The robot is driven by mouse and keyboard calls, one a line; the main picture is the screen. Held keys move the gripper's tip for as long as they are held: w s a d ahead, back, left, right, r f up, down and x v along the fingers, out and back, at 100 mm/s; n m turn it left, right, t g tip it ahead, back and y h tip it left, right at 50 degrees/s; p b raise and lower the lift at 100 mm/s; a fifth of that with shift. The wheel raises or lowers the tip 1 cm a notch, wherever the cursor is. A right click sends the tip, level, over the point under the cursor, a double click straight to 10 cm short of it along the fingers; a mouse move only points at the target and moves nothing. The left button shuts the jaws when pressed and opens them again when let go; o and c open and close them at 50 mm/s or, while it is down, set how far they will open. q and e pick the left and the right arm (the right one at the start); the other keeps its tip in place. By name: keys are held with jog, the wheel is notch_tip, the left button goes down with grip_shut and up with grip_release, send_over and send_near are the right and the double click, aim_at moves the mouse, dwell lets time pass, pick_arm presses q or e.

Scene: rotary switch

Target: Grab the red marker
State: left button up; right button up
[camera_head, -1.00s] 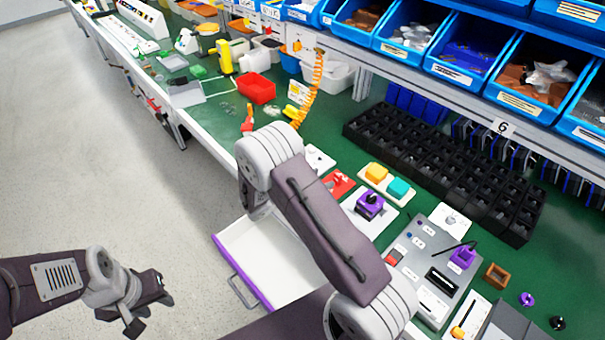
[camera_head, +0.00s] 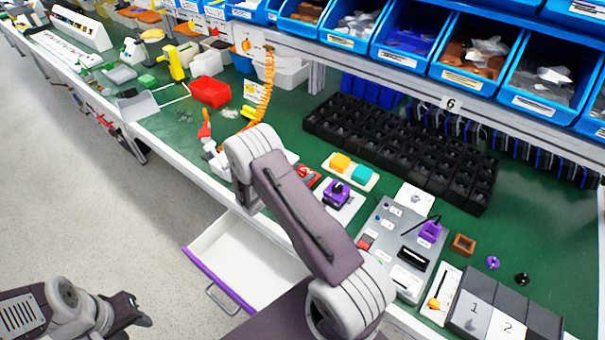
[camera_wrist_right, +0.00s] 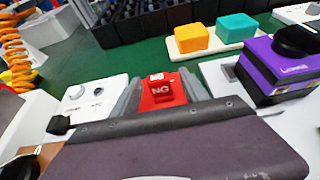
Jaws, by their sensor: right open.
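I cannot pick out a red marker with certainty. A slim upright red thing (camera_head: 205,130) stands near the bench's front edge in the head view, too small to identify. A red block lettered NG (camera_wrist_right: 163,92) sits on a red base in the right wrist view.
An open white drawer (camera_head: 232,245) juts from the bench front. A purple switch box (camera_head: 336,194), yellow and teal buttons (camera_head: 353,167) and a grey control panel (camera_head: 397,237) lie right of my right arm. A black compartment tray (camera_head: 400,150) is behind, and a red bin (camera_head: 210,92) farther back.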

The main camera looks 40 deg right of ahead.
aim_at(301, 170)
jog(key=shift+r, duration=0.1)
jog(key=shift+c, duration=1.2)
jog(key=shift+a, duration=0.1)
grip_shut()
notch_tip(301, 170, up, 4)
jog(key=s+d+r, duration=0.7)
jog(key=s, duration=0.2)
jog(key=shift+d, duration=0.15)
